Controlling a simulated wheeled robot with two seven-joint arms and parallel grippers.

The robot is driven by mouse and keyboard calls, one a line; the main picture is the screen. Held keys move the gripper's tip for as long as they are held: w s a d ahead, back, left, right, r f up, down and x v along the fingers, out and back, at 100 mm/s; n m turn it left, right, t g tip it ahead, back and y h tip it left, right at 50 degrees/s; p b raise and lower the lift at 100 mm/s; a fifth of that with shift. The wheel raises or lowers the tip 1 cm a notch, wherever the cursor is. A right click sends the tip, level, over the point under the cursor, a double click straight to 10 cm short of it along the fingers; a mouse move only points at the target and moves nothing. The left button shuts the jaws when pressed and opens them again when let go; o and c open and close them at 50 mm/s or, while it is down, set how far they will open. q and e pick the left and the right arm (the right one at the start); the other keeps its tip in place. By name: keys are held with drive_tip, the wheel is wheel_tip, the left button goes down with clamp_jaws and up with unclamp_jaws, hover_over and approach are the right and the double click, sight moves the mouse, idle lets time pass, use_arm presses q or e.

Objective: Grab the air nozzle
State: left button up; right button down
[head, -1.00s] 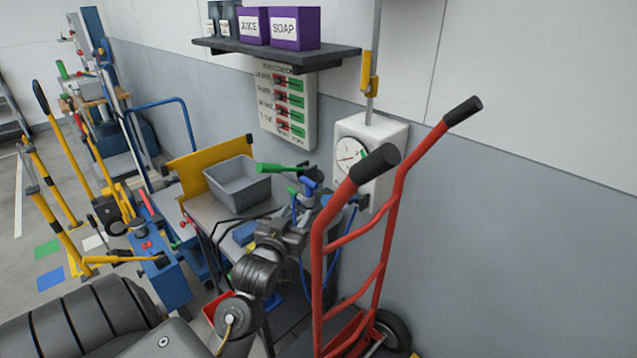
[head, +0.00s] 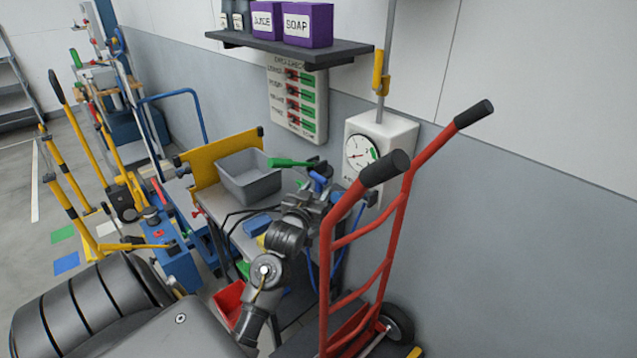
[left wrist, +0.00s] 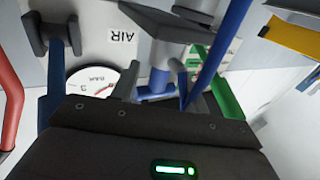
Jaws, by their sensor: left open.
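The air nozzle, as far as I can tell the blue piece (head: 318,181), is at the wall-side end of the bench in the head view, close to the gauge. In the left wrist view a blue piece (left wrist: 160,82) stands just beyond my jaws, with a blue hose (left wrist: 212,55) running up beside it. My left gripper (head: 318,196) is open right at the nozzle, partly covering it. The wrist view shows the gripper (left wrist: 168,100) facing the blue piece; I cannot tell whether they touch. A green handle (head: 290,163) sits beside it. My right gripper is not in view.
A red hand truck (head: 385,235) stands close to the right of my left arm. A white gauge box (head: 382,145) is on the wall behind. A grey bin (head: 250,182) sits on the bench to the left. A dark shelf (head: 290,50) hangs above.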

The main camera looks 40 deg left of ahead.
use_arm(q)
drive_tip(key=shift+x, duration=1.1)
clamp_jaws()
drive_tip(key=shift+r, duration=0.1)
